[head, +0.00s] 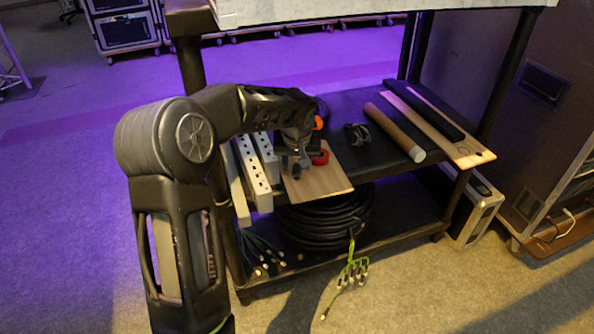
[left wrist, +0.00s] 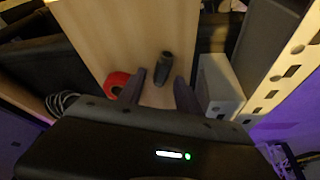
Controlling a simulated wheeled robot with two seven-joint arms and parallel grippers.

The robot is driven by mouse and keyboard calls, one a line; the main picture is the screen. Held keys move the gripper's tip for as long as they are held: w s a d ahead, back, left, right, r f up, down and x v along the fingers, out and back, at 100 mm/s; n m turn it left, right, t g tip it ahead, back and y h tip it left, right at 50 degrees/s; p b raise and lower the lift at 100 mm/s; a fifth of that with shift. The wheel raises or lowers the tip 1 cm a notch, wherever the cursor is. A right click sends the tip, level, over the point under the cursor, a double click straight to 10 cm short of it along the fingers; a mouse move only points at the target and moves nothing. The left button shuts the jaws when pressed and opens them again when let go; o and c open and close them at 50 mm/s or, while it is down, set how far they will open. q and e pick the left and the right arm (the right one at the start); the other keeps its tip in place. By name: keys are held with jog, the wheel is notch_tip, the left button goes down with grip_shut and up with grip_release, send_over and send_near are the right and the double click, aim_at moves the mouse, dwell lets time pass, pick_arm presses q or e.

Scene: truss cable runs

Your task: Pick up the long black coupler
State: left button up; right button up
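The long black coupler (left wrist: 163,68) is a short dark cylinder on a light wooden board (left wrist: 95,30) in the left wrist view. My left gripper (left wrist: 161,76) is open, one finger on each side of the coupler's near end, with board visible between fingers and coupler. In the head view my left gripper (head: 294,160) hangs over the wooden board (head: 322,187) on the cart's upper shelf. A small dark piece below it looks like the coupler (head: 296,173). Whether the coupler stands or lies is unclear. My right gripper is not in view.
A red tape roll (head: 320,157) sits right beside the gripper. White power strips (head: 253,174) lie left of the board. A black cable bundle (head: 357,133), a brown tube (head: 395,132) and a long wooden strip (head: 440,130) lie to the right. A white surface (head: 290,8) overhangs the shelf.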

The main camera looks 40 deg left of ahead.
aim_at(297, 166)
pick_arm(q)
grip_shut()
dwell(0.5)
notch_tip(297, 166, up, 10)
jog(key=p, duration=0.3)
